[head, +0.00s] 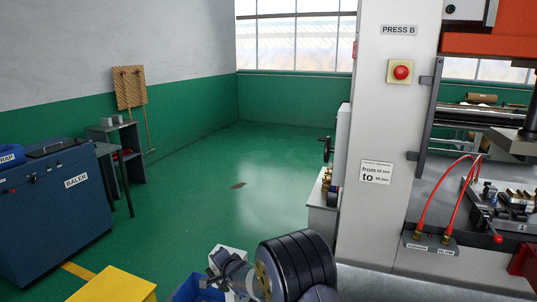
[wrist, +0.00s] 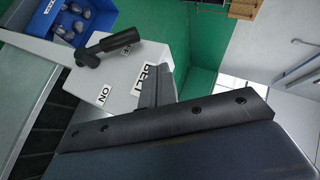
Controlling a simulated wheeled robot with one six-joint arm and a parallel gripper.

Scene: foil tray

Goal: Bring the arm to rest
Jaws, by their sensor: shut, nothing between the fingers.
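My gripper (wrist: 160,88) shows in the wrist view as grey fingers rising from a dark bar with bolt holes. The fingers are together with nothing between them. Behind them is a white box (wrist: 127,78) with labels reading BELT and ON and a black lever (wrist: 115,45). I cannot tell whether the fingers touch the box or are apart from it. In the head view, part of my arm (head: 295,265) shows at the bottom centre, and the fingers cannot be made out there.
A blue bin (wrist: 48,30) with several shiny pieces stands beside the white box. The press column (head: 385,130) stands at the right, with red hoses (head: 432,190) beyond it. A blue baler (head: 55,205) and a yellow block (head: 115,286) are at the left. The green floor between is mostly clear.

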